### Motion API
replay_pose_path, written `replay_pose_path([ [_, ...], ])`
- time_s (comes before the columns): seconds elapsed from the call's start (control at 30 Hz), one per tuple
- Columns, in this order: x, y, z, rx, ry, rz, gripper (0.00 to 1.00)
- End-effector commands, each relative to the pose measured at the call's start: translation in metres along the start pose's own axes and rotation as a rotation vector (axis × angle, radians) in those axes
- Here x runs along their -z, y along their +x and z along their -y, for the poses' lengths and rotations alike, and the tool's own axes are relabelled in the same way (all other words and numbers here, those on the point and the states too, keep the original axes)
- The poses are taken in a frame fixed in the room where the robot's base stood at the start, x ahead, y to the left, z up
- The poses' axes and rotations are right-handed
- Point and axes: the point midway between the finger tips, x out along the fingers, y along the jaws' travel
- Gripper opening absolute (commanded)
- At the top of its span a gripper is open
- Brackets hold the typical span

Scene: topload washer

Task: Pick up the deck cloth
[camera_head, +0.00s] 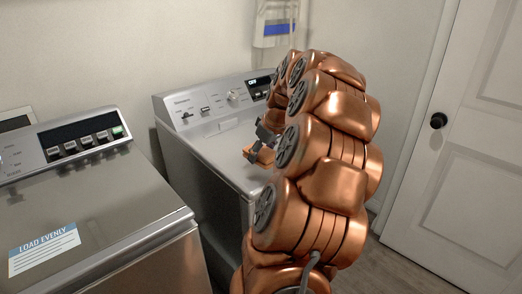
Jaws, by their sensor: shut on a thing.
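My gripper (256,149) is above the top deck of the right-hand grey machine (224,150), near its front right part. Its dark fingers are small in the head view and partly hidden by my copper arm. A small orange-brown piece (264,157) shows at the fingertips and appears to be the deck cloth, with my gripper shut on it. Most of its shape is hidden or too small to make out. I cannot tell whether it still touches the deck.
A second grey washer (95,215) with a "LOAD EVENLY" label (44,248) stands at the left, with a narrow gap between the machines. A white door (465,150) with a black knob (438,121) is at the right. A white-and-blue box (276,28) hangs on the back wall.

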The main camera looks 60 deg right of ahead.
Motion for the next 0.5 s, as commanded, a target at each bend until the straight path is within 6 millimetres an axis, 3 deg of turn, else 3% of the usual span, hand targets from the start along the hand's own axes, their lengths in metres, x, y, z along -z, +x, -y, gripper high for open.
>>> replay_pose_path([
  [0.5,-0.051,-0.029,0.056,-0.002,-0.001,-0.003,0.35],
])
